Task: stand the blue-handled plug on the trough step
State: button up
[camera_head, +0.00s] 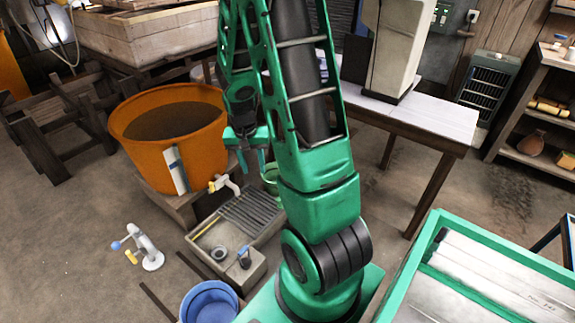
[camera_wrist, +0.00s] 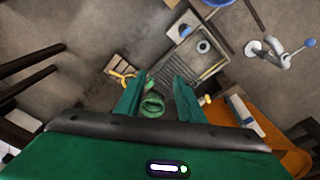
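The grey stone trough (camera_head: 262,268) stands on the floor with a ribbed, sloping part at its far end; it also shows in the wrist view (camera_wrist: 213,66). A small dark plug with a blue handle (camera_head: 244,257) is upright at the trough's near end; it also shows in the wrist view (camera_wrist: 185,31). A dark round ring or drain (camera_head: 219,253) is beside it. I cannot tell which ledge is the step. My gripper (camera_head: 253,160) is open and empty, high beyond the trough; its fingers show in the wrist view (camera_wrist: 158,90). A green pot (camera_wrist: 152,105) appears below, between them.
An orange tub (camera_head: 150,150) on a wooden stand is left of my gripper. A brass-tipped tap (camera_head: 224,184) overhangs the trough. A blue bucket (camera_head: 208,302) stands at the near end. A white stand with a blue knob (camera_head: 146,250) is on the floor left.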

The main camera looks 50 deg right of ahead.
jog(key=s+a+r+n+y, duration=0.1)
jog(key=s+a+r, duration=0.3)
jog(key=s+r, duration=0.5)
jog(key=s+a+r+n, duration=0.3)
jog(key=s+r, duration=0.5)
jog(key=s, duration=0.5)
jog(key=shift+a+r+y, duration=0.4)
jog(key=shift+a, duration=0.35)
jog(key=shift+w, duration=0.1)
jog(key=shift+w+f+g, duration=0.25)
jog(key=shift+w+g, duration=0.05)
jog(key=shift+w, duration=0.3)
jog(key=shift+c, duration=0.5)
